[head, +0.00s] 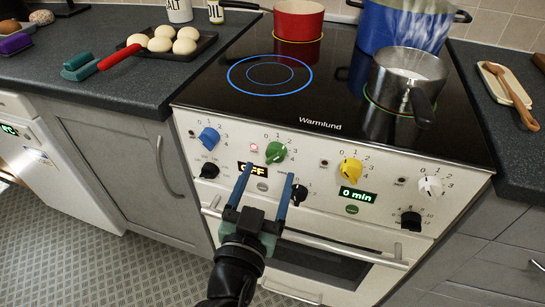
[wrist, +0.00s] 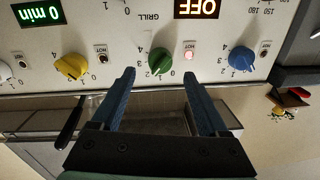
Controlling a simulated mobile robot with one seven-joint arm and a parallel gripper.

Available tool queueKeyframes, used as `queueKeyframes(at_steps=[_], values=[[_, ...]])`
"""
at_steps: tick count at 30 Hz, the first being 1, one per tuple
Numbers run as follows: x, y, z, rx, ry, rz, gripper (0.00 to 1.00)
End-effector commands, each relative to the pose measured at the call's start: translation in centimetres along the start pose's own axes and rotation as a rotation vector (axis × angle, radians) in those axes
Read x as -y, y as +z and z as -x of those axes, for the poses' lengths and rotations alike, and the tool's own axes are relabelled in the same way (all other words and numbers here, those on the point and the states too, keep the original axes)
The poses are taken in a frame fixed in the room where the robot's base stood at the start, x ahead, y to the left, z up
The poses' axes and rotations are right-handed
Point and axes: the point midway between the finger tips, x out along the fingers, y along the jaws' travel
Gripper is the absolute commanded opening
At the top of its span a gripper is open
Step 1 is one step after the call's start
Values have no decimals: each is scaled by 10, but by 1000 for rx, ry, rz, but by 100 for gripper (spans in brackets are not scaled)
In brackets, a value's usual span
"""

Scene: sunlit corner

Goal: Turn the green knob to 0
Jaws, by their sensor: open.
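The green knob (head: 275,152) is on the white stove front, second from the left in the upper knob row, with a number scale around it. It also shows in the upside-down wrist view (wrist: 160,61). Its exact setting is too small to tell. A red light (wrist: 189,55) marked HOT is lit beside it. My gripper (head: 267,172) is open and empty, its blue fingers pointing at the panel just below the knob. In the wrist view my gripper (wrist: 159,73) has the knob between and just beyond its fingertips; I see no contact.
The blue knob (head: 209,138), yellow knob (head: 350,171) and white knob (head: 430,187) share the row. Black knobs and lit displays sit below, above the oven handle (head: 330,247). A steaming saucepan (head: 408,80) stands on a green-ringed burner; its handle overhangs toward the front.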

Motion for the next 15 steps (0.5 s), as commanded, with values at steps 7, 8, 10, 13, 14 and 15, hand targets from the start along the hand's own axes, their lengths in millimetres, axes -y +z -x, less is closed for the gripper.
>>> queueKeyframes(at_steps=[7, 8, 10, 13, 14, 15], values=[[0, -1, -36, -1, 0, -1, 77], [0, 0, -38, 0, 0, -1, 77], [0, 0, -42, 0, 0, -1, 77], [0, 0, -44, 0, 0, 0, 77], [0, 0, -44, 0, 0, 0, 77], [0, 0, -45, 0, -1, 0, 77]])
